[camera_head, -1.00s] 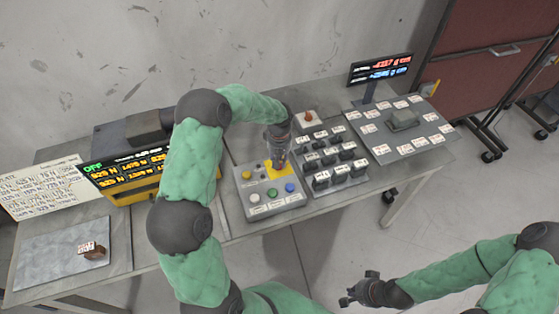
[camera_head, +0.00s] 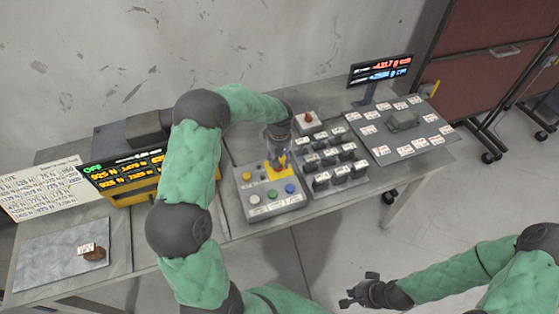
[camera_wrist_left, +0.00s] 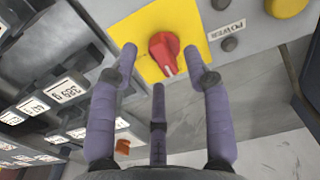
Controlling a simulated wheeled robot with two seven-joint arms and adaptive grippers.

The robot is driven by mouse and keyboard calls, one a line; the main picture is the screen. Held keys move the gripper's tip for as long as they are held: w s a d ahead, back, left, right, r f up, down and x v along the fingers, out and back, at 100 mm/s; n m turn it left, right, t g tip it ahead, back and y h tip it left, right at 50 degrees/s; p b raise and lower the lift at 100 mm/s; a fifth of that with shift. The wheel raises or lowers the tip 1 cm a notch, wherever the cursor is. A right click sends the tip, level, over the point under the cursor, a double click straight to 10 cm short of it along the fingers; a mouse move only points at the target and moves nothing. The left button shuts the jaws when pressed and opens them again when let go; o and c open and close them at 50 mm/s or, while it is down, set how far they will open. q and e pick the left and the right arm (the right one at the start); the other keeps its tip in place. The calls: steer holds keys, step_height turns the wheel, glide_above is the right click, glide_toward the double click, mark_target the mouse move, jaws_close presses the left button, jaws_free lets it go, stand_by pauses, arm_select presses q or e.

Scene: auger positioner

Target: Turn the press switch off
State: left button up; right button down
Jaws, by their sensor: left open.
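The press switch is a red rotary knob (camera_wrist_left: 165,50) on a yellow plate (camera_wrist_left: 145,25), beside a "POWER" label, in the left wrist view. The knob's white mark points toward the bottom of that view. My left gripper (camera_wrist_left: 160,62) is open, its three purple fingers spread around the knob; contact cannot be told. In the head view the left gripper (camera_head: 278,150) is over the yellow plate (camera_head: 276,169) of the grey control panel (camera_head: 262,206) and hides the knob. My right gripper (camera_head: 360,291) has its fingers spread, empty, in front of the table.
A display (camera_head: 128,168) at the left reads "OFF" in green above yellow numbers. A block of black labelled switches (camera_head: 335,165) stands close right of the panel. Farther right are a labelled plate (camera_head: 400,145) and a second display (camera_head: 380,70). Several coloured buttons sit on the panel.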

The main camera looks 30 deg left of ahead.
arm_select(q)
step_height(320, 180, up, 11)
stand_by(0.4)
stand_by(0.4)
